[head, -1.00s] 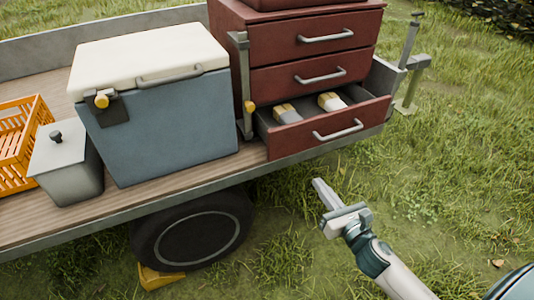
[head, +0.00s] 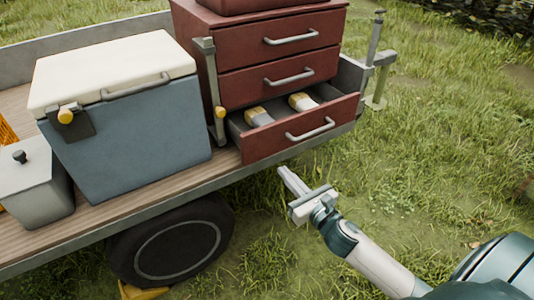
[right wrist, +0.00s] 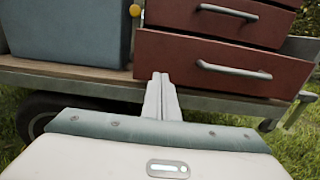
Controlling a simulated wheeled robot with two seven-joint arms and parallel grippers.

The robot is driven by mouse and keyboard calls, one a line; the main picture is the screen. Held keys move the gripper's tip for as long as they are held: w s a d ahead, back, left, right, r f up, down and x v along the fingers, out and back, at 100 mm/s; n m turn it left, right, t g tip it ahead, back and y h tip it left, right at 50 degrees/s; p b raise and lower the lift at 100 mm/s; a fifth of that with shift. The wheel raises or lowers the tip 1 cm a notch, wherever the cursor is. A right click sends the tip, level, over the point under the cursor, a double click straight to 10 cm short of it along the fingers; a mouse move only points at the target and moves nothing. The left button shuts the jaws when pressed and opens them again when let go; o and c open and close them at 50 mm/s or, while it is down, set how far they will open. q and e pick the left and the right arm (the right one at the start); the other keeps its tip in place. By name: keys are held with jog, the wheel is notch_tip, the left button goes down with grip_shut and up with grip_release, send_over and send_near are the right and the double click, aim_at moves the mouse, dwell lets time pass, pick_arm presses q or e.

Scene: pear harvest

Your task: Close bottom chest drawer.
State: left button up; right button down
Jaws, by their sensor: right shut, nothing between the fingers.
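The red chest (head: 265,82) stands on the trailer bed. Its bottom drawer (head: 274,146) is pulled out, with two brush-like things (head: 259,116) lying inside, and has a grey bar handle (head: 310,130). The drawers above it look shut. My right gripper (head: 284,172) is shut and empty, below and in front of the drawer front, apart from it in the head view. In the right wrist view the shut fingers (right wrist: 160,80) point toward the left part of the drawer front (right wrist: 215,68). My left gripper is not in view.
A blue cooler (head: 135,135) with a cream lid stands left of the chest, and a grey lidded bin (head: 38,190) left of that. A grey post (head: 212,95) stands at the chest's left edge. The trailer's edge and wheel (head: 178,245) lie below. Grass at the right is open.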

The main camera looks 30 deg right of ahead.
aim_at(261, 147)
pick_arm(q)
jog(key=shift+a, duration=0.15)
pick_arm(e)
jog(key=w, duration=0.7)
jog(key=w+a, duration=0.1)
jog(key=w, duration=0.2)
jog(key=shift+w, duration=0.4)
